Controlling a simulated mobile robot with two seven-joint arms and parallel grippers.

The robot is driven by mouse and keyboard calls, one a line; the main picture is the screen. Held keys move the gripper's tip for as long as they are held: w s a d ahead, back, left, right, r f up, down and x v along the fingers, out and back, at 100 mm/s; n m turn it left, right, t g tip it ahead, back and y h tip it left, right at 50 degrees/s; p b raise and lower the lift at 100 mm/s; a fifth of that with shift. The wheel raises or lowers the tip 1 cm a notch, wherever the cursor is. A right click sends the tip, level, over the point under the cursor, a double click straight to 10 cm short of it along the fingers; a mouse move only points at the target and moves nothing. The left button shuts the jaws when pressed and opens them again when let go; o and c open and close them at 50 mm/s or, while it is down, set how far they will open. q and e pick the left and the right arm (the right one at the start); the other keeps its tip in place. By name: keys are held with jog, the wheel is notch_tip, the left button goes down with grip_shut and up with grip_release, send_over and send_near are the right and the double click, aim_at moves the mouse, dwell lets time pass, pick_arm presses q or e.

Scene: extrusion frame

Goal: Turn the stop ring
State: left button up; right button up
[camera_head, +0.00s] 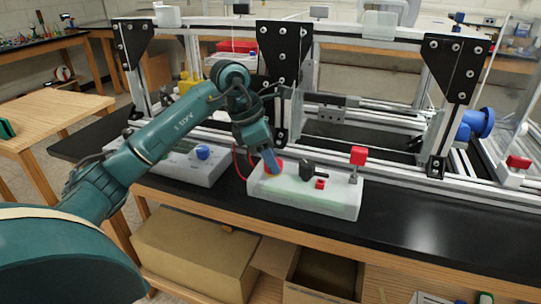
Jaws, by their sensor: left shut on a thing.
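A white control box (315,199) sits on the black bench top. On its left end is a round red part (280,168), which looks like the stop ring. My left gripper (271,160) comes down from above onto this red part and is shut on it. The gripper hides much of the red part, so its turn angle cannot be told. My right gripper is not in view.
The box also carries a black knob (307,170), a small red piece (320,184) and a red block on a post (357,156). Another white box with a blue knob (202,152) lies left. An extrusion frame (436,105) stands behind. Bench front right is clear.

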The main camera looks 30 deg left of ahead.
pick_arm(q)
jog(key=m, duration=0.1)
jog(key=m+g, duration=0.1)
jog(key=m, duration=0.1)
jog(key=shift+w+a+r+m+h+p, duration=0.1)
jog(key=shift+w+m+h+p, duration=0.05)
jog(key=shift+m+h+p, duration=0.2)
jog(key=shift+m+g, duration=0.7)
jog(key=shift+m, duration=0.95)
jog(key=o, duration=1)
jog(key=v, duration=1.3)
jog(key=shift+a+p, duration=0.2)
jog(key=shift+p, duration=0.25)
jog(key=shift+w, duration=0.1)
